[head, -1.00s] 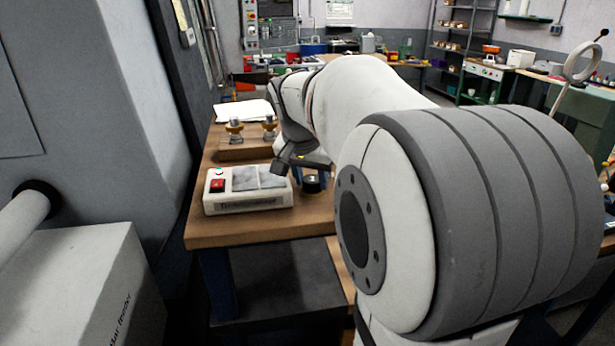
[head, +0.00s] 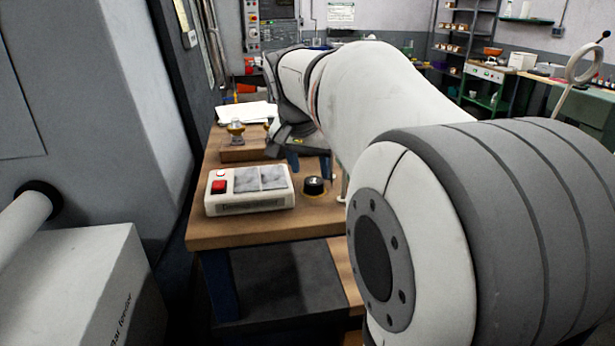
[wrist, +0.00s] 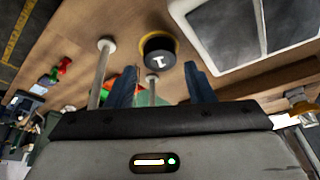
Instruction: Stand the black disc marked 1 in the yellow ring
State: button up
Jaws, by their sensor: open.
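The black disc marked 1 (wrist: 160,50) sits face up in the yellow ring (wrist: 177,45) on the wooden table, with yellow showing around part of its edge. In the head view the disc (head: 314,185) stands level, with a thin yellow band of the ring (head: 314,195) at its foot. My gripper (head: 309,172) is open, its two blue fingers apart and empty. It is beyond the disc in the head view and clear of it. In the wrist view the fingertips (wrist: 160,72) lie just below the disc, one to each side.
A white box with a red switch and grey pads (head: 249,190) stands left of the disc. A wooden block holding brass-coloured pieces (head: 236,132) is behind it. Upright metal posts (wrist: 101,72) rise from the table near the fingers. The front table edge is bare.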

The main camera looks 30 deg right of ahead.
jog(key=v, duration=0.7)
jog(key=shift+r, duration=0.35)
jog(key=shift+s+a, duration=0.1)
